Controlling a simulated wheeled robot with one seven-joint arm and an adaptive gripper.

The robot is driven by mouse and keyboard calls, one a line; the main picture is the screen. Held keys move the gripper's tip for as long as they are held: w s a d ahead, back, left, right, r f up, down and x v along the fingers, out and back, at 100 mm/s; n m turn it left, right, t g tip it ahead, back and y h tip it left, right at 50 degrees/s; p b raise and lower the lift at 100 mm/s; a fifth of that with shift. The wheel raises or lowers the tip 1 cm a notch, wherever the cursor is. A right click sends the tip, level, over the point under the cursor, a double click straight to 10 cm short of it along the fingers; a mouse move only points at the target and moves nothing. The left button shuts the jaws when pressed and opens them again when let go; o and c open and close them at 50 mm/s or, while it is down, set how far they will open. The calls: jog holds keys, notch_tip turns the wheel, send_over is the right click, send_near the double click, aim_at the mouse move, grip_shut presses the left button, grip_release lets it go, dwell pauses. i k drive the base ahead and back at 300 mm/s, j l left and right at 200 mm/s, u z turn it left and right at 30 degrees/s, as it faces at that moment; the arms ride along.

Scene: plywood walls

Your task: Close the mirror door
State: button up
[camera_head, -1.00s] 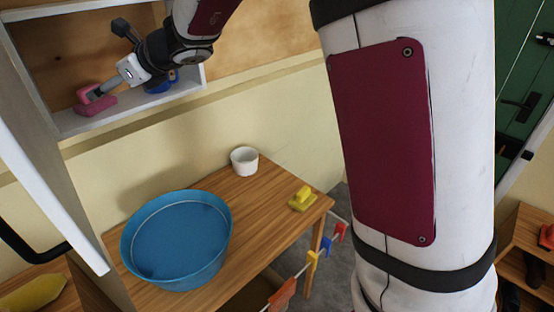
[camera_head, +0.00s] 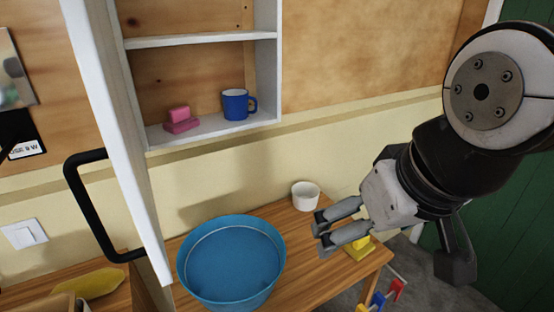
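The mirror door (camera_head: 118,140) stands swung open at the left of the wall cabinet (camera_head: 278,70). I see its white edge, with a black bar handle (camera_head: 82,205) on its left side. The mirror face itself is not visible. The cabinet is open, with a pink two-part object (camera_head: 181,121) and a blue mug (camera_head: 236,105) on its lower shelf. My gripper (camera_head: 319,237) is at the right, well away from the door and the cabinet. Its fingers are apart with nothing visible between them, above the right part of the wooden table.
A blue basin (camera_head: 232,262) stands on the wooden table (camera_head: 300,262) below the cabinet. A white cup (camera_head: 306,196) and a yellow object (camera_head: 358,248) are near my gripper. A yellow object (camera_head: 90,284) lies at lower left. A green door (camera_head: 500,240) is at the right.

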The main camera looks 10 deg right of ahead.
aim_at(88, 23)
jog(key=u, duration=0.9)
